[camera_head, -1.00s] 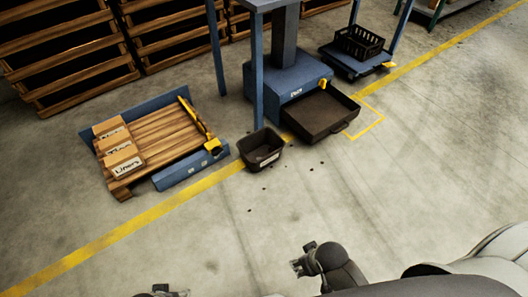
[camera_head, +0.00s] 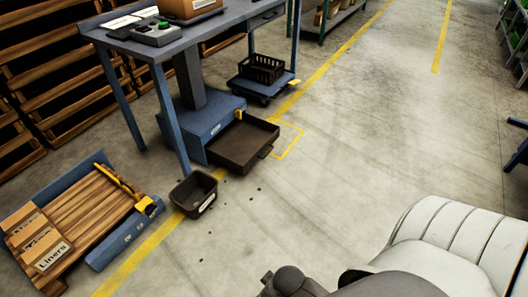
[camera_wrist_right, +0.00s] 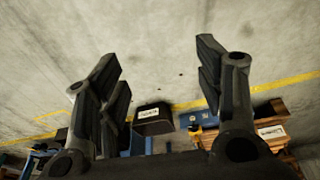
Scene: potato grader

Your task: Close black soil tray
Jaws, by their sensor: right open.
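The black soil tray (camera_head: 241,146) is a wide, shallow dark drawer. In the head view it sticks out of the blue base (camera_head: 205,124) of the grader stand, with a small handle on its outer side. My right gripper (camera_head: 266,284) is partly visible at the bottom edge of the head view, well short of the tray. In the right wrist view its two fingers (camera_wrist_right: 158,88) are spread with nothing between them but floor and distant things. I cannot make out the tray clearly in that view. My left gripper is out of view.
A small dark bin (camera_head: 194,193) stands in front of the base, left of the tray; it also shows in the wrist view (camera_wrist_right: 153,121). A pallet (camera_head: 85,217) with boxes lies left. A cart with a black crate (camera_head: 262,68) stands behind. The floor right of the tray is clear.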

